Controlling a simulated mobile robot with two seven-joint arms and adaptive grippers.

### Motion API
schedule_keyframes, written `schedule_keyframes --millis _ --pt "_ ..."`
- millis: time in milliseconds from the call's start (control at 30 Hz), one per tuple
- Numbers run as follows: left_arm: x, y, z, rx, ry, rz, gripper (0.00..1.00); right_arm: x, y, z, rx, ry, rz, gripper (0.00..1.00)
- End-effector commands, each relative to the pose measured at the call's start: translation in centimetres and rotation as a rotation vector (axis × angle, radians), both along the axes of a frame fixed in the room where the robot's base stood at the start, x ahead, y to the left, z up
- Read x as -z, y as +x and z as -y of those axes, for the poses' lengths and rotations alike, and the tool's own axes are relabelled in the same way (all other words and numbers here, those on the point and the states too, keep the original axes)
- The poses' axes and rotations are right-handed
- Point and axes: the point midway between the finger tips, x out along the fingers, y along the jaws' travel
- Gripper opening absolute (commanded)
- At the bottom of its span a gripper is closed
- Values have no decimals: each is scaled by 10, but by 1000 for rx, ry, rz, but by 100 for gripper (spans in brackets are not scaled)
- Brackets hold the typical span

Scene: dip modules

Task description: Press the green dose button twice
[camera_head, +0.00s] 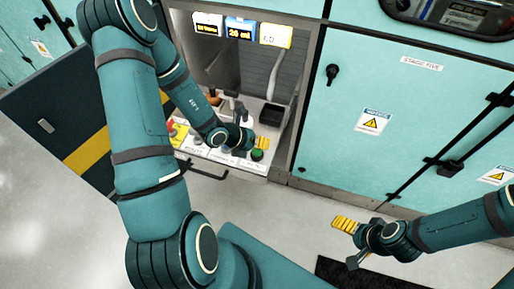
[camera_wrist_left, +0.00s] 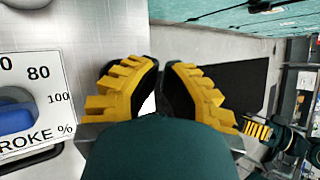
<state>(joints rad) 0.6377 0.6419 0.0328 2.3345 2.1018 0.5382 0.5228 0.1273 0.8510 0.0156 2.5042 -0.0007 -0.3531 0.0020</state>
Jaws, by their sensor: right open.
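The green dose button (camera_head: 257,155) sits near the front right corner of the sloping control panel in the open bay. My left gripper (camera_head: 262,142) is just above it in the head view; I cannot tell whether they touch. In the left wrist view its yellow-ridged fingers (camera_wrist_left: 162,75) are close together with only a narrow gap and nothing seen between them. The button does not show in that view. My right gripper (camera_head: 348,240) is open and empty, above the floor to the right, away from the panel.
A blue stroke knob (camera_wrist_left: 14,118) with a percent scale is left of the fingers in the wrist view. A red button on yellow (camera_head: 176,131) is at the panel's left. A display reading 20 ml (camera_head: 240,29) hangs above. Teal cabinets (camera_head: 400,110) stand right.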

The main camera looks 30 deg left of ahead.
Motion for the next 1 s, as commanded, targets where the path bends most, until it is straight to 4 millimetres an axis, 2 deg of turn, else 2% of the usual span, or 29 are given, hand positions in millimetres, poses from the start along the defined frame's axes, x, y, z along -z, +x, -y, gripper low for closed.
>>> schedule_keyframes --millis 333,800,1000 --pt "-3 0 0 0 0 0 0 -3 0 0 0 0 0 92" --pt "-45 0 0 1 1 1 0 -37 0 0 0 0 0 92" --pt "-50 0 0 0 0 0 0 -41 0 0 0 0 0 92"
